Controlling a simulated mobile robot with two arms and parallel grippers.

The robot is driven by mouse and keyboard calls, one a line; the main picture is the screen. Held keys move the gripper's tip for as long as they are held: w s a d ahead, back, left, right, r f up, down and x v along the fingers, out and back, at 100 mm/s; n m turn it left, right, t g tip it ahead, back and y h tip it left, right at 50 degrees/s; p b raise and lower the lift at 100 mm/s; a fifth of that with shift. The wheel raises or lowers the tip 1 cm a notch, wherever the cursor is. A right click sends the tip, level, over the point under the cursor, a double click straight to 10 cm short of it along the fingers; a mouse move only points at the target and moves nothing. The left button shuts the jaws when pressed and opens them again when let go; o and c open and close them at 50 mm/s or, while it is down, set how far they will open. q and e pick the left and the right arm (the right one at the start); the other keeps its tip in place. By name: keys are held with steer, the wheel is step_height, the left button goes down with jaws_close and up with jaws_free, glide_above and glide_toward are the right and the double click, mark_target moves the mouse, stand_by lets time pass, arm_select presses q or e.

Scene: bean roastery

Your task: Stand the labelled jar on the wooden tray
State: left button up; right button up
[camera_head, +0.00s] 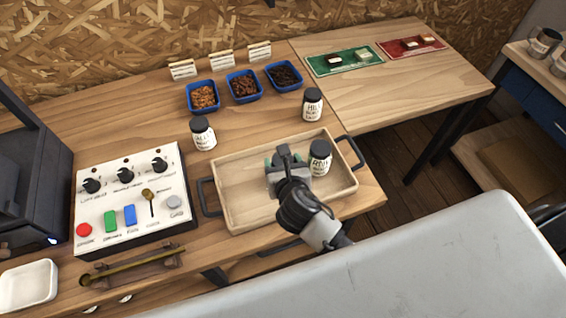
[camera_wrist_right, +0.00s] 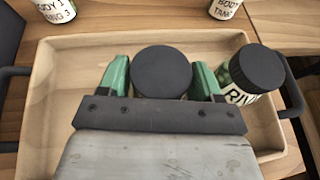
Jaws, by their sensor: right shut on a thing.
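The wooden tray (camera_head: 232,212) with dark side handles lies on the bench; its rim also shows in the right wrist view (camera_wrist_right: 40,95). My right gripper (camera_head: 283,165) is over the tray. In the right wrist view its green-padded fingers (camera_wrist_right: 162,82) are shut on a dark-lidded jar (camera_wrist_right: 160,70), seen from above. Its label is hidden, and I cannot tell whether it touches the tray floor. A second labelled jar (camera_head: 320,158) stands inside the tray, just right of the gripper; its label (camera_wrist_right: 238,97) starts with "RIV". My left gripper is not in view.
Two labelled jars stand behind the tray, one at left (camera_head: 203,134) and one at right (camera_head: 312,104). Blue bins (camera_head: 202,97) of beans sit farther back. A control panel (camera_head: 130,200) is left of the tray. Green (camera_head: 344,58) and red (camera_head: 412,47) mats lie at the back right.

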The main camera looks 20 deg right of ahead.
steer(key=o, duration=1)
steer(key=shift+o, duration=0.2)
steer(key=v, duration=1.2)
